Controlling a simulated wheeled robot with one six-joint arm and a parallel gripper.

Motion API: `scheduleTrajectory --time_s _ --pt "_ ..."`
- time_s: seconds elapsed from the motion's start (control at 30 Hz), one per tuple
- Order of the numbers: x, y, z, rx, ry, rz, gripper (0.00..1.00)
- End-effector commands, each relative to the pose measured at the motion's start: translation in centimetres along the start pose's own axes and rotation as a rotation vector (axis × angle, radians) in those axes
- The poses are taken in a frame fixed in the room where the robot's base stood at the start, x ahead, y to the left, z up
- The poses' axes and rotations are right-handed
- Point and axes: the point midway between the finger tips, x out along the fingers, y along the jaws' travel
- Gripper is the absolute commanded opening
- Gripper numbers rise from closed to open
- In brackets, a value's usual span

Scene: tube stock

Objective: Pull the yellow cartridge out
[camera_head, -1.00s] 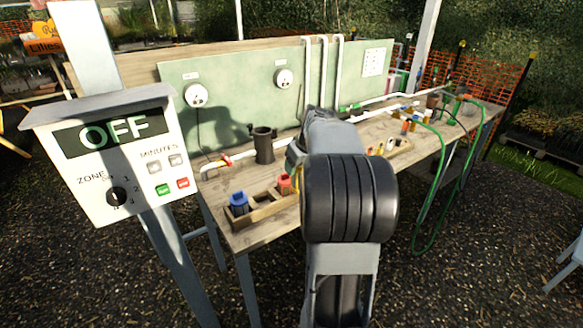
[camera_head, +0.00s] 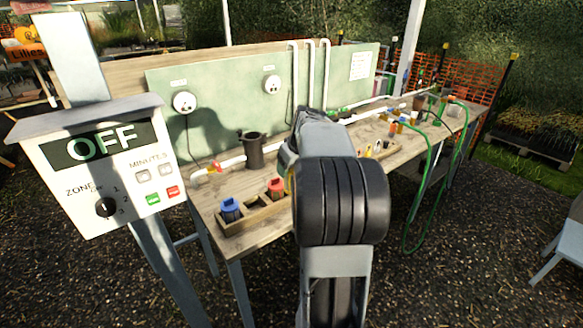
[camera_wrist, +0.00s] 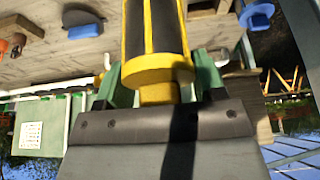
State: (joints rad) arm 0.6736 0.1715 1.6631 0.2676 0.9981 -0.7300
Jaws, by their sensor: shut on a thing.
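The yellow cartridge (camera_wrist: 157,66) has dark panels along its sides and fills the top middle of the wrist view. My gripper (camera_wrist: 160,86) is shut on its narrow yellow neck, with a green finger on each side. The cartridge's far end runs out of the wrist view, so I cannot tell whether it still sits in a slot. In the head view my arm hides the gripper and the cartridge. The wooden rack (camera_head: 239,225) stands on the bench's near left end. It holds a blue cartridge (camera_head: 230,209) and a red cartridge (camera_head: 276,188).
A control box (camera_head: 95,165) reading OFF stands left of the bench. A dark cylinder (camera_head: 254,150) and white pipes rise behind the rack. Small fittings and a green hose (camera_head: 421,190) occupy the bench's right part. Some bare wood (camera_head: 215,190) shows left of the rack.

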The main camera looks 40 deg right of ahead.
Motion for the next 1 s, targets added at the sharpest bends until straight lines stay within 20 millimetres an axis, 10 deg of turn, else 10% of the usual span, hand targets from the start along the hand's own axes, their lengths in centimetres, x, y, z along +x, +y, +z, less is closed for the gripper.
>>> scheduleTrajectory --time_s 1.0 --pt "-3.6 0.1 -1.5 0.001 0.0 0.001 0.39"
